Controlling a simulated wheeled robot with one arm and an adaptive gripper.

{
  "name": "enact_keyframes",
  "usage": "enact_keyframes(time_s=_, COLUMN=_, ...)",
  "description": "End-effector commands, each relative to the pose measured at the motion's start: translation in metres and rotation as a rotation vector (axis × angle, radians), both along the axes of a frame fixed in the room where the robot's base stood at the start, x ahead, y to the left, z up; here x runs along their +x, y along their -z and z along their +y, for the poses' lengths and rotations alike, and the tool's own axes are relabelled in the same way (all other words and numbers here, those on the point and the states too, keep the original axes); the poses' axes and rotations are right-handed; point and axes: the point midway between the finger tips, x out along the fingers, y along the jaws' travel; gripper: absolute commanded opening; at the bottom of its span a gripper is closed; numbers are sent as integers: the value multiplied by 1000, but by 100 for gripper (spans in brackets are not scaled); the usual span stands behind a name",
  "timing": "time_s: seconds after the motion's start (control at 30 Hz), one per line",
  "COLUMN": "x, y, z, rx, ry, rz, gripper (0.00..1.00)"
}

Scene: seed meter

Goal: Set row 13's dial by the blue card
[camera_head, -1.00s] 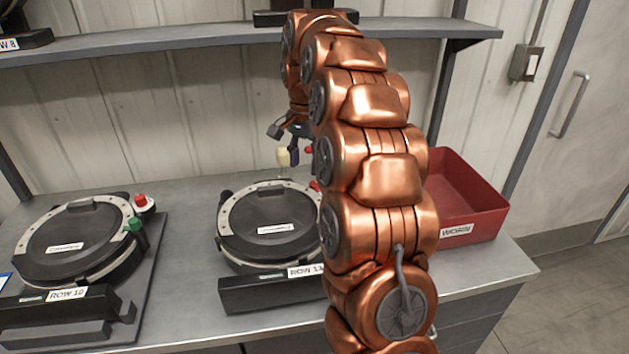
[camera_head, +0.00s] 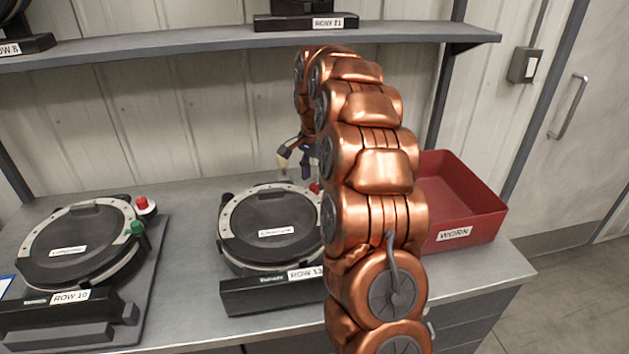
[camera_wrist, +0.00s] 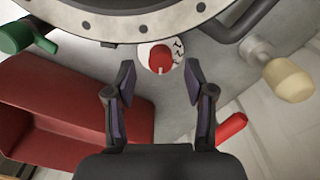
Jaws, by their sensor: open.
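The row 13 meter (camera_head: 272,222) is a round dark unit with a pale bolted ring, on the bench behind a ROW 13 label (camera_head: 306,273). In the wrist view its dial (camera_wrist: 160,57) is a red knob with a pale pointer line on a white face with black marks. My gripper (camera_wrist: 160,76) is open, with the dial just beyond and between its fingertips, apparently not touching. In the head view my arm hides most of the dial side. A blue-edged card (camera_head: 4,284) is cut off at the left edge; its content is unreadable.
A green handle (camera_wrist: 28,33), a cream-tipped handle (camera_wrist: 287,80) and a red piece (camera_wrist: 231,126) lie around the dial. A red WORN bin (camera_head: 464,210) stands right. The row 10 meter (camera_head: 75,240) stands left. A shelf (camera_head: 200,42) runs above.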

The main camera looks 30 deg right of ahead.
Motion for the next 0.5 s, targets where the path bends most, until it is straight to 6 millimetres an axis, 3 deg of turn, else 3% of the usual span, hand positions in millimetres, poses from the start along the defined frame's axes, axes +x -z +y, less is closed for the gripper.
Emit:
enact_keyframes(time_s=0.23, x=0, y=19, z=0, rx=1, ry=0, rz=1, gripper=54)
enact_keyframes(time_s=0.5, x=0, y=23, z=0, rx=0, ry=0, rz=-1, gripper=54)
